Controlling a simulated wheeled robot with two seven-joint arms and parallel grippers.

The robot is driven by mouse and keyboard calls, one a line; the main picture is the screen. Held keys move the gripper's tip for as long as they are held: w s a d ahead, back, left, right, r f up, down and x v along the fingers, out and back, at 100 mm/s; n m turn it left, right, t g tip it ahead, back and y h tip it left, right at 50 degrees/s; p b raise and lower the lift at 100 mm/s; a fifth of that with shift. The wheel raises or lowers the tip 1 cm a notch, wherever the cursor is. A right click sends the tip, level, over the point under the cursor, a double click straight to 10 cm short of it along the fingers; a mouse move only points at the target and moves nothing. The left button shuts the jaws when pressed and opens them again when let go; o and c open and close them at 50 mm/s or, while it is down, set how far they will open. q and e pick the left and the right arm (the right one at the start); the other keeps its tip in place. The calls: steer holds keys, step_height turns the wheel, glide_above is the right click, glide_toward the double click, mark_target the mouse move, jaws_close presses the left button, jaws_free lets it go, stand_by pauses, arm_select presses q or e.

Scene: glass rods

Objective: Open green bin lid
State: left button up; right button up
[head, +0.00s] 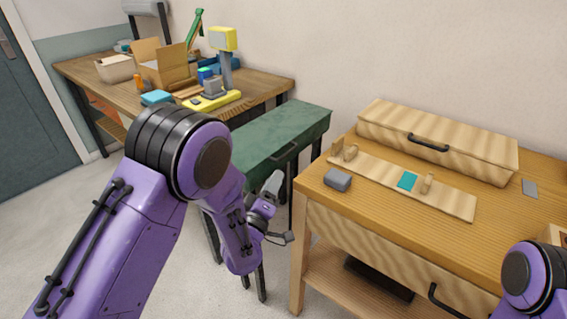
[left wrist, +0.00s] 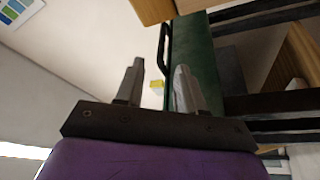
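The green bin (head: 262,135) is a long dark green box on dark legs, between the two wooden tables. Its lid looks closed, and a dark bar handle (head: 284,156) is on its front. In the left wrist view the green side (left wrist: 196,60) and the handle (left wrist: 163,45) show beyond my fingers. My left gripper (head: 275,205) is in front of and below the handle in the head view. Its fingers (left wrist: 159,68) are apart with nothing held; the handle lines up between the tips, but contact cannot be told. My right gripper is out of view; only its arm shows.
The right wooden table (head: 330,215) stands close beside the bin, with a wooden chest (head: 437,140), a board (head: 447,200) and a grey block (head: 338,179). The left workbench (head: 100,75) holds boxes and a yellow-headed device (head: 222,40). Floor at left is clear.

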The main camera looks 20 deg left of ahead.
arm_select(q)
steer(key=p+x, duration=0.1)
steer(key=x, duration=0.7)
steer(key=shift+w+a, duration=0.15)
steer(key=shift+w, duration=0.15)
jaws_close()
